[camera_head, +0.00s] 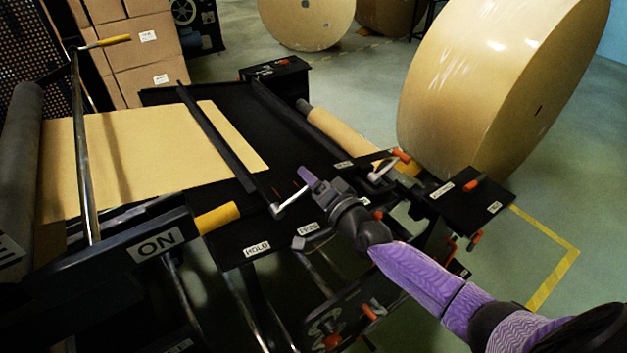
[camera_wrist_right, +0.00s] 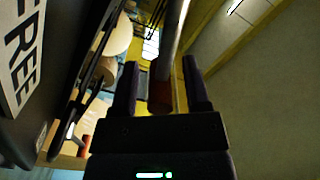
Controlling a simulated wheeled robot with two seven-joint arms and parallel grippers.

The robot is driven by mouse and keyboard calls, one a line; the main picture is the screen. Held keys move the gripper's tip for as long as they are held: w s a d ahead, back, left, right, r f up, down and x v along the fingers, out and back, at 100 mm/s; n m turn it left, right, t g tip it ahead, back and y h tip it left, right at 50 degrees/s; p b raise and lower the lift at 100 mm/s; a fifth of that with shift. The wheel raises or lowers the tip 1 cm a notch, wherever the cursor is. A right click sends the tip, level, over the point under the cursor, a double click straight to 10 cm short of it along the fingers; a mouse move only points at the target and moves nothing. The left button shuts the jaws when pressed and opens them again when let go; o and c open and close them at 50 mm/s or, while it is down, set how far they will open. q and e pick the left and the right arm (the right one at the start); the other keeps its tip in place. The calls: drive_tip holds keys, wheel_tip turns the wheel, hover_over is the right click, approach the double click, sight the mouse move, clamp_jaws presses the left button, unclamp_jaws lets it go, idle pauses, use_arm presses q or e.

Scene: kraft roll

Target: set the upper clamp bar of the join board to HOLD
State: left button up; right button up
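The black join board (camera_head: 232,120) carries two dark clamp bars, a left one (camera_head: 215,135) and a right one (camera_head: 285,112); I cannot tell which is called upper. The left bar's silver lever (camera_head: 290,203) points right, on the side of the FREE label (camera_head: 312,228) and away from the HOLD label (camera_head: 257,248). My right gripper (camera_head: 308,178) is at the lever's outer end and partly hides it. In the right wrist view its fingers (camera_wrist_right: 161,88) stand apart, with a reddish-ended rod (camera_wrist_right: 160,95) between them and gaps on both sides. My left gripper is not in view.
A kraft sheet (camera_head: 130,150) lies across the board's left part. The right bar has a silver lever (camera_head: 381,170) with an orange grip (camera_head: 401,156). A large kraft roll (camera_head: 490,90) stands at the right. An ON plate (camera_head: 156,244) is at front left.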

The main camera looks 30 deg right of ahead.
clamp_jaws()
idle(0.8)
idle(0.4)
